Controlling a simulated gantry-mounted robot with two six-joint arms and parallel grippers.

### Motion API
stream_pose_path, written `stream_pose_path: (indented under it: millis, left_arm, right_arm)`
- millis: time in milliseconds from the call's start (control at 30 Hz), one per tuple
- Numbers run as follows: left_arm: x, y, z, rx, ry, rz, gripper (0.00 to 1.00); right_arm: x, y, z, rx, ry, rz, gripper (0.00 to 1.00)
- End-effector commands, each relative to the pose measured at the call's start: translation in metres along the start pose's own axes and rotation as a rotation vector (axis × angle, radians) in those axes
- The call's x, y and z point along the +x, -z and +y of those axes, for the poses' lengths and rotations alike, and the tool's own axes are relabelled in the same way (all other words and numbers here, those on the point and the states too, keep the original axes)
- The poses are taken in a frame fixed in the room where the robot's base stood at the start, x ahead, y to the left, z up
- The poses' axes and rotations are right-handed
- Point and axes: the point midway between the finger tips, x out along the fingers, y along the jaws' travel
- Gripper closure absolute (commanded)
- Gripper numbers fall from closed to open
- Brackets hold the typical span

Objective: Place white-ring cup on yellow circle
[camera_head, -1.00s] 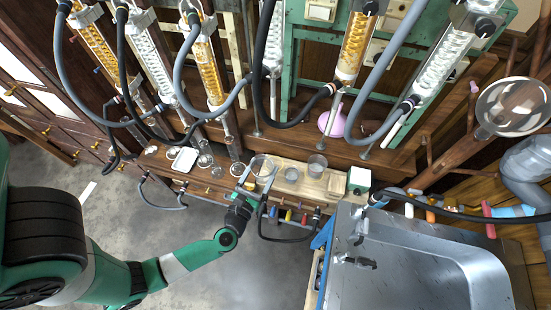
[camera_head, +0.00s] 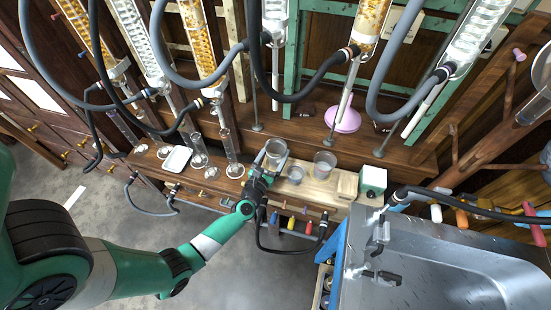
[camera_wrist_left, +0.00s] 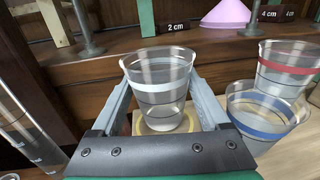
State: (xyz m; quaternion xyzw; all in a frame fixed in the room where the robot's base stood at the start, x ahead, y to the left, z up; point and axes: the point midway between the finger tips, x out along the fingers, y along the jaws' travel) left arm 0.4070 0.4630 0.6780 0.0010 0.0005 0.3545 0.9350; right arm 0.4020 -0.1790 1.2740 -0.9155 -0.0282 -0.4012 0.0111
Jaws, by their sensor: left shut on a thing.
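The white-ring cup (camera_wrist_left: 158,90) is clear and stands upright between the fingers of my left gripper (camera_wrist_left: 160,102) in the left wrist view. The gripper is shut on it. The cup also shows in the head view (camera_head: 276,148), with the left gripper (camera_head: 267,164) at its near side. The yellow circle (camera_wrist_left: 141,127) shows around and behind the cup's base in the wrist view. I cannot tell whether the base touches it. My right gripper is not in view.
A blue-ring cup (camera_wrist_left: 262,118) and a red-ring cup (camera_wrist_left: 290,68) stand close on the right. A white-green box (camera_head: 372,182) is farther right on the bench. A pink funnel (camera_head: 343,118) sits behind.

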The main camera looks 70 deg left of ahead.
Motion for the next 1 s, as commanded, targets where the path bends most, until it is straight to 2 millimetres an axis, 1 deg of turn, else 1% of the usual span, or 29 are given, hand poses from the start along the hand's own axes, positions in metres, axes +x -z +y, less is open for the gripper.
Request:
stream_pose_path:
  millis: [33, 233, 400, 433, 500, 533, 733, 867, 967, 1000]
  left_arm:
    - [0.0, 0.008, 0.0, 0.0, 0.0, -0.001, 0.72]
    - [0.0, 0.004, 0.0, -0.001, 0.0, -0.001, 0.72]
    - [0.0, 0.009, 0.0, -0.001, 0.0, -0.001, 0.72]
    - [0.0, 0.007, 0.0, -0.001, 0.0, -0.001, 0.16]
    - [0.0, 0.007, 0.0, -0.001, 0.0, -0.001, 0.03]
    - [0.0, 0.007, 0.0, -0.001, 0.0, -0.001, 0.0]
    - [0.0, 0.007, 0.0, 0.0, 0.0, -0.001, 0.0]
    - [-0.002, 0.001, 0.0, 0.0, 0.001, -0.001, 0.0]
    - [-0.019, 0.003, -0.001, 0.001, 0.002, 0.001, 0.0]
    - [-0.028, 0.002, -0.001, 0.001, 0.003, 0.001, 0.0]
  right_arm:
    - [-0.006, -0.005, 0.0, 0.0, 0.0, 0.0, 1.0]
    - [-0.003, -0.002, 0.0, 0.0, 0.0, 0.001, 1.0]
    - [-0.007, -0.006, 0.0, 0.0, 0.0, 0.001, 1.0]
    - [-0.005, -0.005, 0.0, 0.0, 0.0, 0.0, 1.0]
    - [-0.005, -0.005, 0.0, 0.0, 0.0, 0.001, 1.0]
    - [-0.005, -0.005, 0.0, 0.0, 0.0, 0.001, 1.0]
    - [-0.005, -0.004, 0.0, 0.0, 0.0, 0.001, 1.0]
    - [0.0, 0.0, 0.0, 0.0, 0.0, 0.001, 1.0]
    - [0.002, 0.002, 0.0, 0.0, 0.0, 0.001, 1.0]
    - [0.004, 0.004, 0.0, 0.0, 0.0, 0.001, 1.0]
